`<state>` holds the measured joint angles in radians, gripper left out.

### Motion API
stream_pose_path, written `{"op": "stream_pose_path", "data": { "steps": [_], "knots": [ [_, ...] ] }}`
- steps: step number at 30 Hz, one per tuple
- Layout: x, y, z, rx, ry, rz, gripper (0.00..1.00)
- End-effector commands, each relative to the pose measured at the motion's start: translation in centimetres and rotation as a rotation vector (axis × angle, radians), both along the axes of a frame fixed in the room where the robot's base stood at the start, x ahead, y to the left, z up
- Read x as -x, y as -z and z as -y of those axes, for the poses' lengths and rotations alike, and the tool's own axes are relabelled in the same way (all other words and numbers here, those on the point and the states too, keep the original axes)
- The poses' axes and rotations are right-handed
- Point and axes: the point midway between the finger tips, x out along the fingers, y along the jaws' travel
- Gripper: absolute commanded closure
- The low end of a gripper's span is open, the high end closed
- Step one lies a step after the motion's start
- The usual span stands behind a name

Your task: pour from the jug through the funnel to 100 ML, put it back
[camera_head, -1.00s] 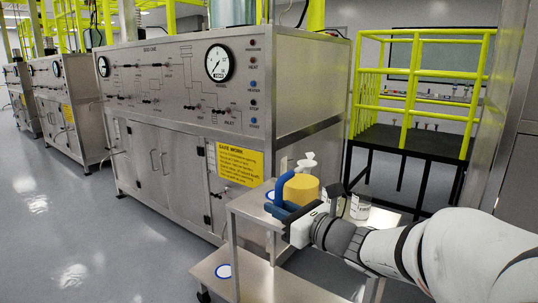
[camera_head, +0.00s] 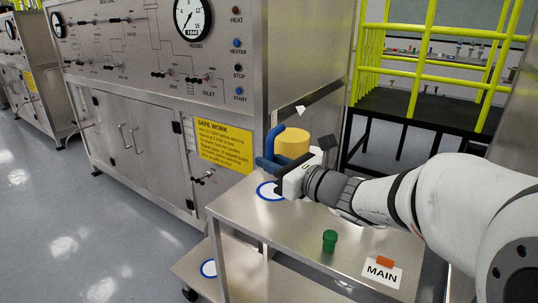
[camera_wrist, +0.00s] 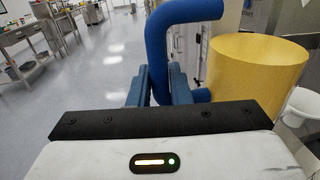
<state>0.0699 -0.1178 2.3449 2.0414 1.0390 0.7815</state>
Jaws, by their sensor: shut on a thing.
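The jug (camera_head: 293,144) has a yellow cylindrical body and a thick blue handle (camera_head: 270,150). My gripper (camera_head: 281,174) is shut on the handle. In the wrist view the gripper's blue fingers (camera_wrist: 158,86) close around the handle's lower part, and the yellow body (camera_wrist: 256,72) stands upright to the right. I cannot tell whether the jug's base touches the cart. A white pointed piece (camera_head: 300,110) shows behind the jug; it may be part of the funnel. A white rounded vessel (camera_wrist: 303,104) is cut off at the wrist view's right edge. No 100 ML mark is readable.
A steel cart (camera_head: 290,232) carries a blue-ringed white spot (camera_head: 268,190), a green capped piece (camera_head: 329,241) and a MAIN card (camera_head: 382,272) with an orange piece. The control cabinet (camera_head: 160,90) stands behind left. Yellow railings (camera_head: 440,60) are behind right.

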Motion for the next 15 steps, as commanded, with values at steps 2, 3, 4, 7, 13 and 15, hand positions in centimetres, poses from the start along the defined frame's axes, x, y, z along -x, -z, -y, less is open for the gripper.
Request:
{"op": "stream_pose_path", "data": {
  "steps": [2,3,4,7,13,15],
  "knots": [
    [0.0,0.0,0.1,0.0,0.002,0.001,1.0],
    [0.0,0.0,0.2,0.0,0.003,0.001,1.0],
    [0.0,0.0,0.3,0.0,0.002,0.001,1.0],
    [0.1,-0.2,0.4,-0.003,-0.001,-0.001,1.0],
    [-0.1,-0.9,0.6,-0.035,0.0,-0.052,1.0],
    [-0.2,-1.0,0.6,-0.049,0.0,-0.075,1.0]
  ]
}}
